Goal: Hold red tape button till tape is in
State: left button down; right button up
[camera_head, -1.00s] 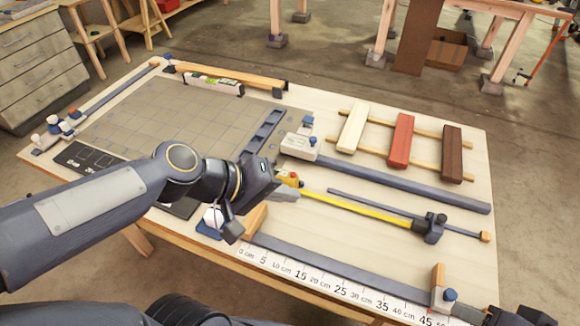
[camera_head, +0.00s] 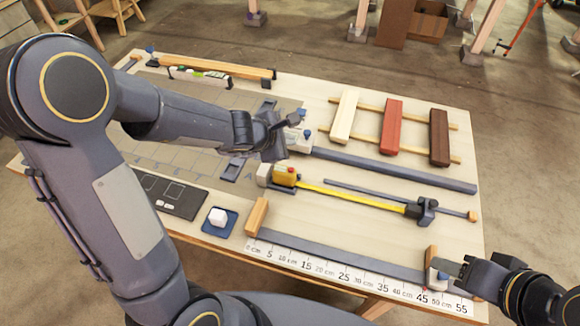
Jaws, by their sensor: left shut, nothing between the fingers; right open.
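The tape measure (camera_head: 285,177) has a yellow case and sits mid-table beside a pale block. Its yellow tape (camera_head: 350,197) is out, running right to a dark clamp (camera_head: 427,209). My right gripper (camera_head: 452,268) is open at the lower right, by the pale stop with a blue knob at the ruler's end.
A white ruler strip (camera_head: 315,267) and grey bar (camera_head: 335,258) run along the front edge, with a wooden block (camera_head: 257,216) at left. White, red and brown laths (camera_head: 392,127) lie on rails behind. A white cube (camera_head: 217,216) sits on a blue pad.

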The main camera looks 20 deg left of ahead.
pick_arm(q)
jog(key=shift+f, duration=0.1)
jog(key=b, duration=0.8)
send_over(288, 174)
notch_tip(288, 174, down, 8)
jog(key=shift+w+r, duration=0.1)
jog(key=shift+f+b, duration=0.35)
jog(key=shift+f, duration=0.05)
jog(key=shift+f, duration=0.15)
dwell(1.1)
jog(key=shift+f+b, duration=0.25)
jog(key=shift+b, duration=0.2)
jog(key=shift+f+b, duration=0.55)
dwell(0.6)
jog(key=shift+r, duration=0.15)
jog(key=shift+r+p, duration=0.8)
jog(key=shift+p, duration=0.05)
